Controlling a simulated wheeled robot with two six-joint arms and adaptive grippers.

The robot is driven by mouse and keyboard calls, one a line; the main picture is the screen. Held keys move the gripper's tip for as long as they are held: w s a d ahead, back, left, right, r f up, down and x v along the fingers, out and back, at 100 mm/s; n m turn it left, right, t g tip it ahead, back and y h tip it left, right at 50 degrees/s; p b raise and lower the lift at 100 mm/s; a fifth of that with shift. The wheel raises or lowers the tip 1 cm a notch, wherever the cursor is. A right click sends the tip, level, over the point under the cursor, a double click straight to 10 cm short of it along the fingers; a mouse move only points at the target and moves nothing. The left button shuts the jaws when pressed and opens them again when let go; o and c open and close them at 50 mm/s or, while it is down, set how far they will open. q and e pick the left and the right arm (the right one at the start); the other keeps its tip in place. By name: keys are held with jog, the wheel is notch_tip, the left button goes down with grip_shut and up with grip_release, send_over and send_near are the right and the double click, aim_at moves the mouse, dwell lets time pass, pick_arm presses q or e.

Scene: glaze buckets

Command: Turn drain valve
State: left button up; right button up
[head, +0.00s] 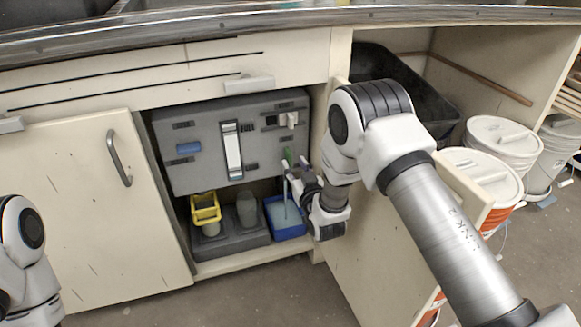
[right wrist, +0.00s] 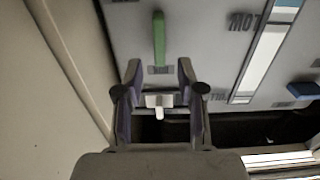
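A green handle (head: 287,157) stands upright at the lower right of the grey panel (head: 210,170) in the open cabinet. It shows upright in the right wrist view (right wrist: 158,42), ahead of the fingers. My right gripper (head: 297,168) is just beside the handle, and its fingers are apart in the wrist view (right wrist: 158,80). Nothing is visibly gripped; contact is unclear. A white lever (head: 288,119) sits higher on the panel and shows between the fingers, beyond them (right wrist: 158,101). A blue tray (head: 291,232) stands below, with a thin pale line above it. My left gripper is out of view.
A gauge (head: 232,150) and a blue handle (head: 188,148) are left of the green handle. A yellow container (head: 205,208) and grey cup (head: 247,208) stand below the panel. The cabinet's right side and open door are close to my right arm. White-lidded buckets (head: 500,140) stand right.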

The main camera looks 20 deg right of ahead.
aim_at(291, 157)
jog(key=w+b, duration=0.1)
jog(key=w, duration=0.3)
jog(key=shift+w+f, duration=0.1)
jog(key=shift+w, duration=0.05)
grip_shut()
jog(key=m+p, duration=0.2)
jog(key=m, duration=0.4)
jog(key=d+f+m+p, duration=0.1)
jog(key=m+p, duration=0.1)
jog(key=m, duration=0.4)
jog(key=m+p, duration=0.3)
jog(key=m, duration=0.3)
jog(key=shift+d+f, duration=0.2)
jog(key=shift+f, duration=0.05)
dwell(0.3)
